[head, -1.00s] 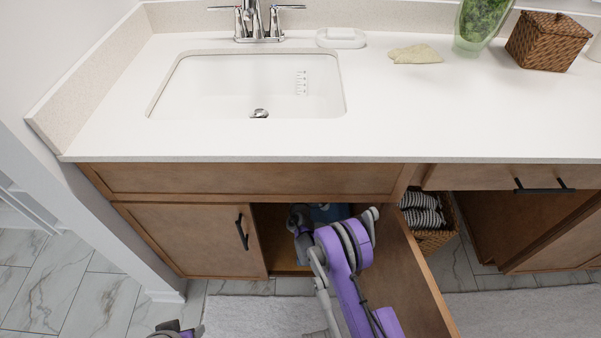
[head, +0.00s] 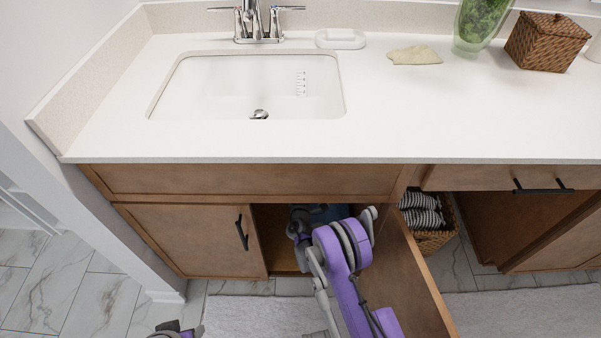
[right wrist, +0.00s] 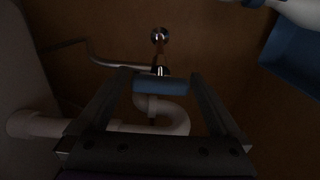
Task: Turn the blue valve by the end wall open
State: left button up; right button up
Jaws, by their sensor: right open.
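The blue valve (right wrist: 160,87) shows in the right wrist view as a short blue bar handle on the pipework near the end wall of the cabinet. My right gripper (right wrist: 160,73) is open, with one finger on each side of the blue handle and dark gaps between handle and fingers. In the head view my right arm reaches into the open cabinet under the sink, and its fingers are hidden there. The valve is hidden in the head view too. Only a piece of my left arm shows at the bottom edge, without its gripper.
A white curved drain pipe (right wrist: 170,121) runs below the valve, and a metal pipe (right wrist: 118,64) is beside it. A blue bin (right wrist: 294,55) and a white bottle (right wrist: 302,10) are on the right. The open cabinet door (head: 410,270) stands right of my arm.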

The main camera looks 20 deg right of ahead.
jog(key=p+v, duration=0.1)
jog(key=v, duration=0.7)
jog(key=shift+s, duration=0.25)
jog(key=shift+a, duration=0.1)
